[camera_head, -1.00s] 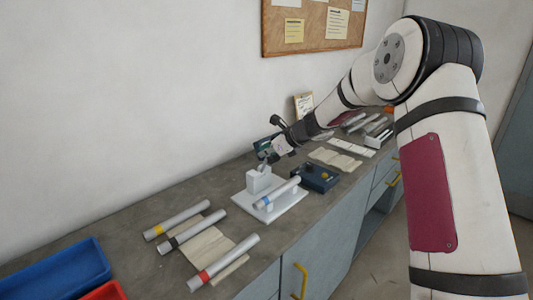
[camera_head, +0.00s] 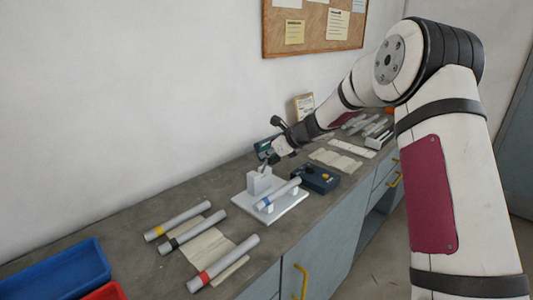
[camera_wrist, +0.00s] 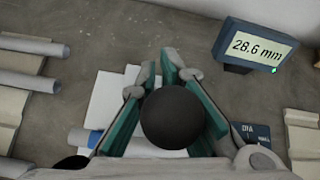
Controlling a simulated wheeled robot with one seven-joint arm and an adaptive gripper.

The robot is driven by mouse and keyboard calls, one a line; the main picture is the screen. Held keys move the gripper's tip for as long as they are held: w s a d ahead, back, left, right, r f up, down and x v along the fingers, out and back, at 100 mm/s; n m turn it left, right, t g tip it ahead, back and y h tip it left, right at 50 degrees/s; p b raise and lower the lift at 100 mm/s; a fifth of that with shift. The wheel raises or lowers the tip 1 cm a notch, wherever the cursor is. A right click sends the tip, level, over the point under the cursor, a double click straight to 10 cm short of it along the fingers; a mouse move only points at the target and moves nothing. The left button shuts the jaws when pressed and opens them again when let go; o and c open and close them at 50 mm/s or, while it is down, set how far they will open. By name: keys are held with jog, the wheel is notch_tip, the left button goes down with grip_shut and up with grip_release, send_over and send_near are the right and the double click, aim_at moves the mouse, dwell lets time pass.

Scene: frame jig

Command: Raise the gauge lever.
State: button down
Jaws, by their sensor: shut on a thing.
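The gauge is a white base plate (camera_head: 290,207) with a pale upright block (camera_head: 259,183) on the worktop. A grey tube with a blue band (camera_head: 278,195) lies across it. My gripper (camera_head: 266,160) is at the top of the block in the head view. In the wrist view its green-padded fingers (camera_wrist: 178,92) are on both sides of a round black knob (camera_wrist: 180,117), which I take to be the lever's end. My gripper is shut on it. The rest of the lever is hidden. A display (camera_wrist: 253,46) reads 28.6 mm.
Several banded tubes lie on a cloth (camera_head: 213,247) to the left. A blue bin (camera_head: 55,278) and a red bin (camera_head: 105,291) are at the near left. The wall is close behind.

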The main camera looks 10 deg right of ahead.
jog(key=shift+w+d, duration=0.1)
jog(key=shift+d, duration=0.3)
jog(key=c, duration=1.7)
grip_release()
jog(key=shift+f, duration=0.1)
jog(key=shift+a, duration=0.15)
jog(key=v, duration=1.2)
